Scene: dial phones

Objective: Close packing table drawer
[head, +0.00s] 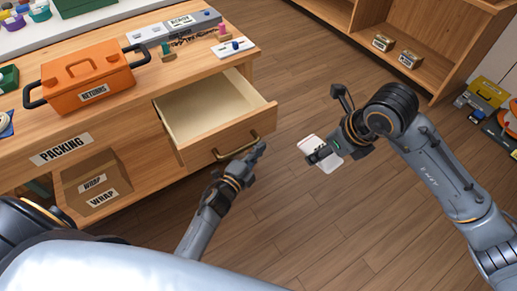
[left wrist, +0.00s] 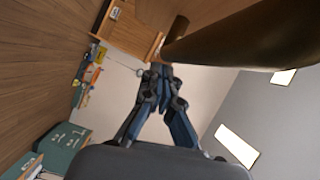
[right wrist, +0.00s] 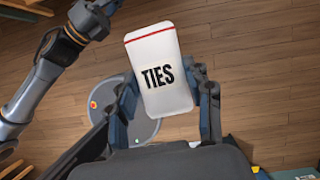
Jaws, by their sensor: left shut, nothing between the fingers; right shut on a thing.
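The packing table (head: 125,130) has its wooden drawer (head: 205,105) pulled well out; the visible interior looks empty. The drawer's brass handle (head: 228,153) is on its front. My left gripper (head: 260,148) is shut and empty, just in front of the drawer front near the handle's right end. In the left wrist view its fingers (left wrist: 160,72) are together, near a large dark brass bar (left wrist: 235,35), likely the handle; contact cannot be told.
An orange RETURNS box (head: 88,80) and a grey READY tray (head: 175,28) stand on the tabletop. A WRAP carton (head: 95,185) sits on the lower shelf. A wooden shelf (head: 425,45) stands at back right. Floor between is clear.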

